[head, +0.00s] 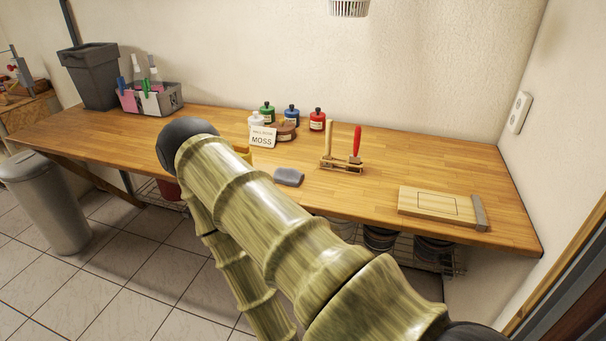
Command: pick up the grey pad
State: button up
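The grey pad (289,177) is a small, dark grey block with rounded edges. It lies flat on the wooden workbench (380,185) near the front edge, just right of my arm. My bamboo-patterned arm crosses the middle of the head view, rising from the lower right to a dark joint and then bending back down. My gripper is not in view, so its place relative to the pad cannot be seen. The pad looks fully visible, with nothing on top of it.
A wooden stand with a red-handled tool (357,145) is right of the pad. Behind are small bottles (317,121) and a "MOSS" card (263,138). A wooden board (437,203) lies at the right. A caddy (152,100) and dark bin (92,75) stand at the left.

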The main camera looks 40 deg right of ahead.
aim_at(288, 176)
jog(key=z, duration=0.95)
jog(key=i, duration=0.15)
